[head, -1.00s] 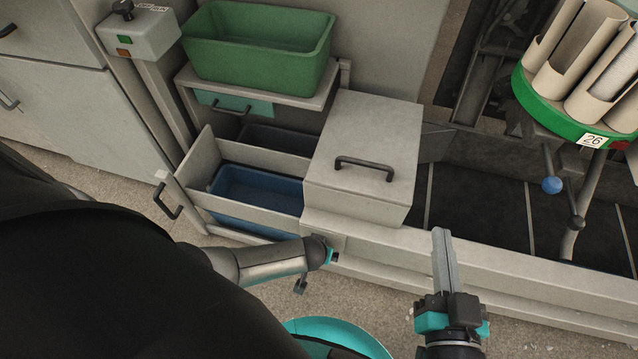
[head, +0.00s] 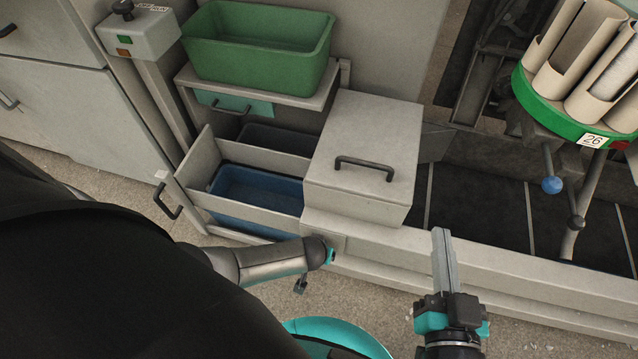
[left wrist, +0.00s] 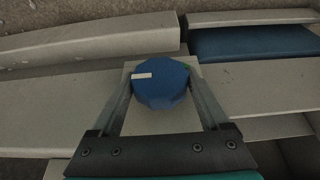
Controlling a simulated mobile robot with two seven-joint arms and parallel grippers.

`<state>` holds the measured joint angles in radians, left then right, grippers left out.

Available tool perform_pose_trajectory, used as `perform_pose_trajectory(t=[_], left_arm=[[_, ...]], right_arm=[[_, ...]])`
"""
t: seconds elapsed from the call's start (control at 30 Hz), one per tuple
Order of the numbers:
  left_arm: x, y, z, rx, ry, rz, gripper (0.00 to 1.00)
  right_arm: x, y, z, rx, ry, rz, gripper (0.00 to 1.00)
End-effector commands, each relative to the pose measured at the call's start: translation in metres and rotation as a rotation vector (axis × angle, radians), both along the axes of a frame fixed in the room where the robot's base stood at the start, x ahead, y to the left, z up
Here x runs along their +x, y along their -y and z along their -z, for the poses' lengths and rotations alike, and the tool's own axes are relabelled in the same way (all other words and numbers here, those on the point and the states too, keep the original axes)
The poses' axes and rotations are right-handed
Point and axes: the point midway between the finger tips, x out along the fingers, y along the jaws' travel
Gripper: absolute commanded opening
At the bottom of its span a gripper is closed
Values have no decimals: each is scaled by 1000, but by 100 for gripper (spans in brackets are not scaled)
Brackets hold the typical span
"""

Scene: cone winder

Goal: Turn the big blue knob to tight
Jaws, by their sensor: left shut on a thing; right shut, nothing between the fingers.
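The big blue knob (left wrist: 162,90) shows in the left wrist view on a pale square plate (left wrist: 150,121). A white mark is on the knob's left part, and a small green mark shows on the plate at the knob's upper right. My left gripper (left wrist: 159,78) is shut on the knob, one finger on each side. In the head view the left gripper's fingers and the knob are hidden; only my left arm shows, at the low beam. My right gripper (head: 441,240) is shut and empty in front of the beam, pointing up in the picture.
A grey box with a black handle (head: 363,166) stands above the beam (head: 480,262). An open drawer with a blue bin (head: 255,190) is left of it, below a green bin (head: 258,55).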

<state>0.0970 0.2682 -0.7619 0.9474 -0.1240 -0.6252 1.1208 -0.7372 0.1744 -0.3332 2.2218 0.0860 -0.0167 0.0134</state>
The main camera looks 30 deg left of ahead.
Motion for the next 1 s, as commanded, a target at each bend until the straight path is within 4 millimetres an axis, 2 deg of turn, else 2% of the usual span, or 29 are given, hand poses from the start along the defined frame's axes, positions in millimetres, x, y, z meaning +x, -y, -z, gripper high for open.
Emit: perform_pose_trajectory(t=[0.17, 0.6, 1.0], left_arm=[[0, 2, 1, 34, -8, 0, 24], [0, 3, 2, 311, -78, -2, 24], [0, 2, 1, 363, -89, 2, 24]], right_arm=[[0, 0, 0, 0, 1, 0, 0], [-4, -2, -3, 32, 49, 4, 0], [-4, -2, -3, 32, 48, 4, 0]])
